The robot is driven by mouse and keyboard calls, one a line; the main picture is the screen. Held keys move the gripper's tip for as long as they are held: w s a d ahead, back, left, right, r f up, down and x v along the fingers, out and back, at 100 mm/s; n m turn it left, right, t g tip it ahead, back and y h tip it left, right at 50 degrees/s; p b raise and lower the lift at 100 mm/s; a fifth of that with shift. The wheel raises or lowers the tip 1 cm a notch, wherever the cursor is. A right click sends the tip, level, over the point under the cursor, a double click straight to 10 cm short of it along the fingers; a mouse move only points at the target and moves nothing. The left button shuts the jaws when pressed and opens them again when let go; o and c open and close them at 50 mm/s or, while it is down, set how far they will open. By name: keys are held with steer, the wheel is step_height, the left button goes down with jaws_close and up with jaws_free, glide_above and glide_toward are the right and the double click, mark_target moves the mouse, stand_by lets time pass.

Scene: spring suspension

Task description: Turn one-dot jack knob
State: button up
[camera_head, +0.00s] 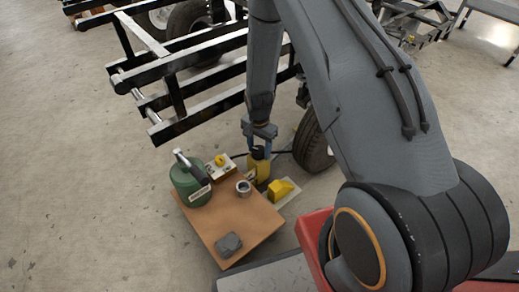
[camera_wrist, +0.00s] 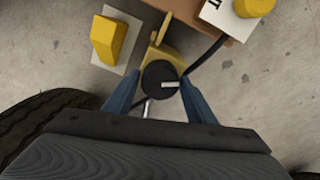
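A yellow jack (camera_head: 258,170) stands at the far right edge of the brown board. In the wrist view its yellow body (camera_wrist: 165,53) carries a round black knob (camera_wrist: 158,74) with a short pale bar mark. No dot marks can be read on it. My gripper (camera_head: 260,143) is directly above the jack, pointing down. In the wrist view the blue fingers of my gripper (camera_wrist: 160,82) stand apart, one on each side of the black knob. I cannot tell whether they touch it.
On the board (camera_head: 222,222) stand a green canister (camera_head: 187,184), a metal cup (camera_head: 243,187), a pale box with a yellow knob (camera_head: 221,161) and a grey lump (camera_head: 229,244). A yellow wedge (camera_head: 280,189) lies beside the jack. A tyre (camera_head: 313,142) and black frame (camera_head: 190,58) are close by.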

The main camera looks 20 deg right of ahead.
steer(key=c, duration=0.7)
steer(key=shift+o, duration=0.2)
steer(key=shift+r+n, duration=0.1)
steer(key=shift+n, duration=0.2)
